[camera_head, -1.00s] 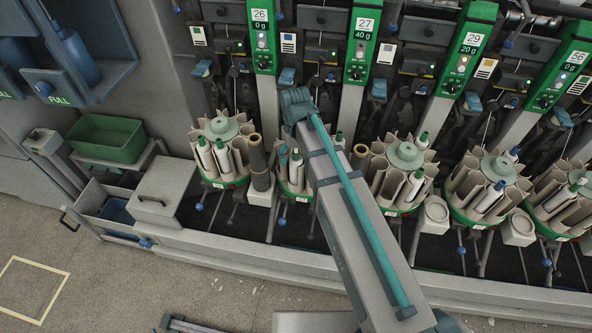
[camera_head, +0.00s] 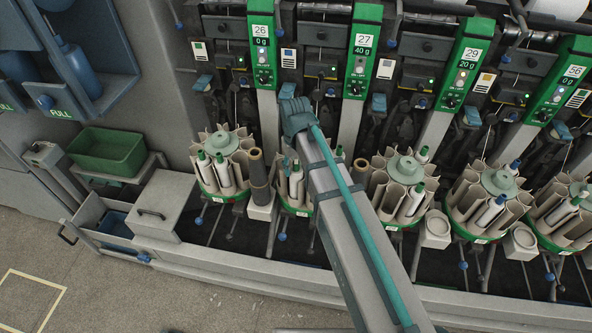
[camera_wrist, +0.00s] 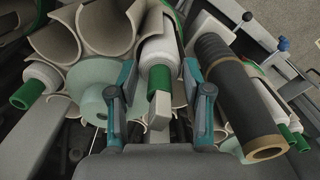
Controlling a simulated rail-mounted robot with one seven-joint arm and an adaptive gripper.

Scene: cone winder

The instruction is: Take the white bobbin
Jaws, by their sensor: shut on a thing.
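The white bobbin (camera_wrist: 160,52) with a green end stands in a round magazine of grey pockets, centred low between my fingers in the wrist view. In the head view the white bobbin (camera_head: 296,184) shows just left of my arm, and my arm hides most of this magazine. Only a teal finger of my gripper (camera_head: 287,166) shows there.
A dark cone tube (camera_wrist: 236,92) stands close to the right of my gripper. Another white bobbin with a green end (camera_wrist: 40,82) lies to the left, past the pale green hub (camera_wrist: 88,92). Neighbouring magazines (camera_head: 222,165) stand on both sides. A grey lidded box (camera_head: 160,205) is at left.

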